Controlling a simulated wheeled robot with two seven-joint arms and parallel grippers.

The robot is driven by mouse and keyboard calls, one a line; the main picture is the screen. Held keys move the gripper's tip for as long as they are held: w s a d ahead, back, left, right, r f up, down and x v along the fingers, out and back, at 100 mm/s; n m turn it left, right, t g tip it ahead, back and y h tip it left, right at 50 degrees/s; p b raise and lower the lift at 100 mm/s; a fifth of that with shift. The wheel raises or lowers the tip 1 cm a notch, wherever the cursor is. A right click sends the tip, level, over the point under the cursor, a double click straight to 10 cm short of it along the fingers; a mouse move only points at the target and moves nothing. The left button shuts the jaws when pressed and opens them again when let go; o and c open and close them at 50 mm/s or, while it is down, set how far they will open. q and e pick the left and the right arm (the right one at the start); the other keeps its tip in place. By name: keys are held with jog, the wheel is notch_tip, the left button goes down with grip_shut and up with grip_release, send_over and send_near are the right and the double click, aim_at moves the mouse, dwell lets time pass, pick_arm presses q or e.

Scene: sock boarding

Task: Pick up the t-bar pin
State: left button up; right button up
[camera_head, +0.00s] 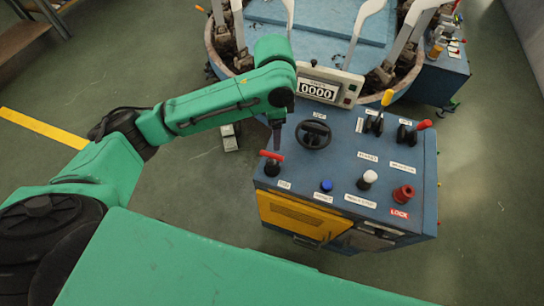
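The t-bar pin (271,155) has a red crossbar on a dark base at the left edge of the blue console's top. It stands upright in its place. My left gripper (276,142) points down from the end of the green arm, with its dark, narrow tip just above the right part of the crossbar. I cannot tell whether the tip touches the bar, or whether the fingers are open or shut. My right gripper is not in view.
The blue console (330,170) carries a black handwheel (314,134), a blue button (326,185), a white knob (368,178), a red knob (403,193), a yellow lever (386,99) and a red lever (424,125). A counter display (317,91) stands behind the handwheel.

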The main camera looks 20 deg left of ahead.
aim_at(272, 154)
pick_arm(q)
jog(key=f+p, duration=0.1)
jog(key=f, duration=0.3)
jog(key=f+p, duration=0.1)
jog(key=f, duration=0.3)
jog(key=f+p, duration=0.1)
jog(key=f, duration=0.4)
jog(key=shift+a+f+p, duration=0.1)
jog(key=shift+a+p, duration=0.2)
jog(key=shift+a, duration=0.05)
jog(key=shift+f, duration=0.45)
grip_shut()
